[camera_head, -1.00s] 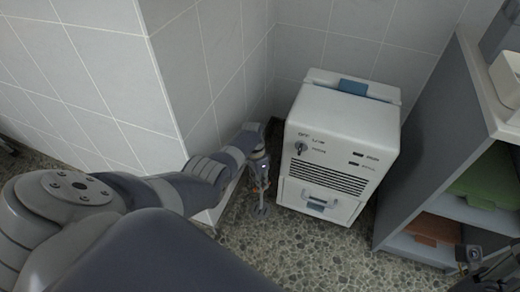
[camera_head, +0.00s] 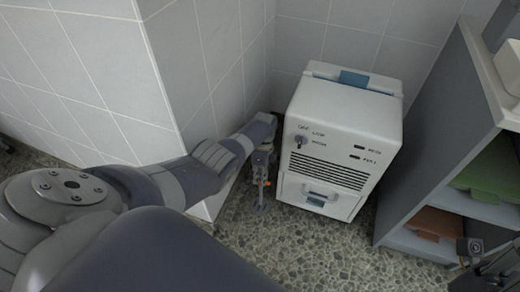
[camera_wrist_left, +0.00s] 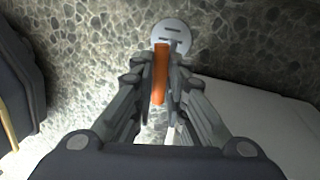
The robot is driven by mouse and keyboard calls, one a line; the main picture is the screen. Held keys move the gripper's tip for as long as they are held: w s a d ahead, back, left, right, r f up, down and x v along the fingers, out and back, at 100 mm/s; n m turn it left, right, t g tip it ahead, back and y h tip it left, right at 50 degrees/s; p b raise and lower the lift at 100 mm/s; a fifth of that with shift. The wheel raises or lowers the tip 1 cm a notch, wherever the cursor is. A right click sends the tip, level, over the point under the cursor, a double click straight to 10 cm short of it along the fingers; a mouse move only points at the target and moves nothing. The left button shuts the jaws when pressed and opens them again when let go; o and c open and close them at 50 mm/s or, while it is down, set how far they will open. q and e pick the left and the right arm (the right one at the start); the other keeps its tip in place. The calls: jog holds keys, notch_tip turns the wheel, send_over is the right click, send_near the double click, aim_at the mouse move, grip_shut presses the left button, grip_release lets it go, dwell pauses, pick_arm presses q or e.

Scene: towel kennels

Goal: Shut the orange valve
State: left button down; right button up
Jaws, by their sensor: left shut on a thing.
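The orange valve shows as a small orange bit (camera_head: 265,183) low in the corner beside the white machine in the head view. In the left wrist view its orange handle (camera_wrist_left: 160,73) is a narrow bar running up the picture between my fingers. My left gripper (camera_wrist_left: 161,68), pointing down in the head view (camera_head: 262,182), is shut on this handle. A round pale metal disc (camera_wrist_left: 173,32) lies beyond the fingertips. The fingers hide much of the valve's body. My right gripper (camera_head: 492,270) is partly in view at the lower right edge, away from the valve.
A white machine (camera_head: 335,135) with a front grille stands close to the right of my left gripper. Tiled walls (camera_head: 205,60) are behind and left. A grey shelf unit (camera_head: 430,130) holds green (camera_head: 490,180) and orange-brown (camera_head: 435,223) folded cloths. Pebbled floor (camera_head: 300,250) lies free in front.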

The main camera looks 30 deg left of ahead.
pick_arm(q)
jog(key=shift+m, duration=0.6)
jog(key=c, duration=1.6)
grip_release()
notch_tip(320, 180, up, 12)
jog(key=w, duration=0.2)
jog(key=shift+w+a, duration=0.2)
jog(key=shift+f, duration=0.15)
